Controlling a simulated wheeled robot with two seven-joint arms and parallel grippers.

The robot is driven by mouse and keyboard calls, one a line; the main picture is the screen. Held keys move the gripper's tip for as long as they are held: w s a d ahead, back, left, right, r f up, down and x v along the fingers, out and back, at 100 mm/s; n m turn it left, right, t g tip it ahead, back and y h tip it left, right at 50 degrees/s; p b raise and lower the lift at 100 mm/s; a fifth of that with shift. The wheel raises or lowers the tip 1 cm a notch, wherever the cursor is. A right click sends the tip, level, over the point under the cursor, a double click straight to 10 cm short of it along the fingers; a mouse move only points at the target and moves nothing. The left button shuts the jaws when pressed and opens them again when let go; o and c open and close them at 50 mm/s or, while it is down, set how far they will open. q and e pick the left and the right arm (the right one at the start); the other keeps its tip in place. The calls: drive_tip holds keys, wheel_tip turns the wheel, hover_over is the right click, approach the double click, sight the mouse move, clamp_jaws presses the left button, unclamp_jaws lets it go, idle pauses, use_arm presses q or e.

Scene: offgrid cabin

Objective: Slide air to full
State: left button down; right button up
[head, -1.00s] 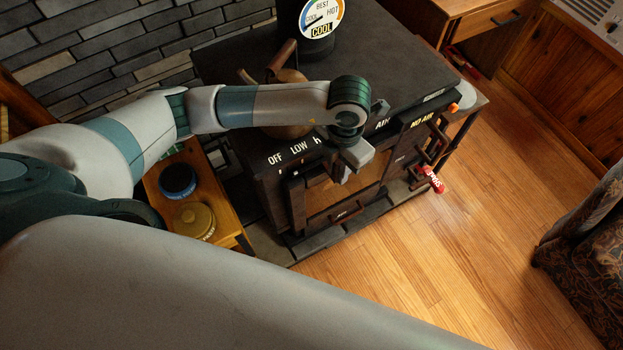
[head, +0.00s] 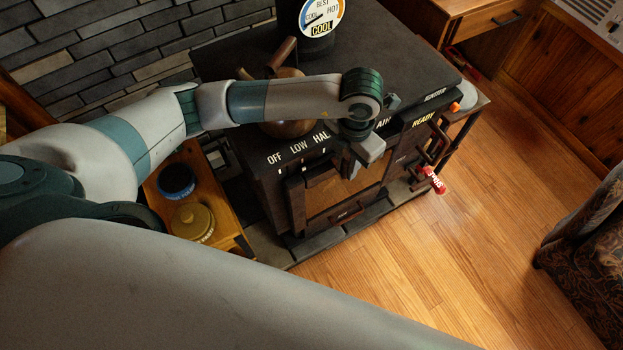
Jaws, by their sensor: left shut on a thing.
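The dark stove (head: 420,60) has an air scale (head: 298,152) along its front top edge, with OFF, LOW and the start of a third word, HAL, showing. The rest of the scale is behind my left gripper (head: 354,165). That gripper is shut at the front edge, to the right of HAL, on what appears to be the air slider, which it hides. A small display (head: 424,121) to the right of the AIR label reads READY. My right gripper is not in view.
A round gauge (head: 322,15) on the stove reads COOL. A copper kettle (head: 288,127) stands behind my left forearm. An orange igniter knob (head: 454,107) and a red-tagged handle (head: 433,181) are at the right. Open wooden floor (head: 440,270) lies in front.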

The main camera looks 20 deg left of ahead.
use_arm(q)
drive_tip(key=shift+w, duration=0.2)
drive_tip(key=shift+w+d, duration=0.1)
drive_tip(key=shift+d, duration=0.05)
drive_tip(key=shift+w+d+b, duration=0.55)
drive_tip(key=shift+w+b, duration=0.05)
drive_tip(key=shift+w, duration=0.1)
drive_tip(key=c, duration=1.6)
unclamp_jaws()
drive_tip(key=shift+c, duration=0.2)
drive_tip(key=shift+r, duration=0.1)
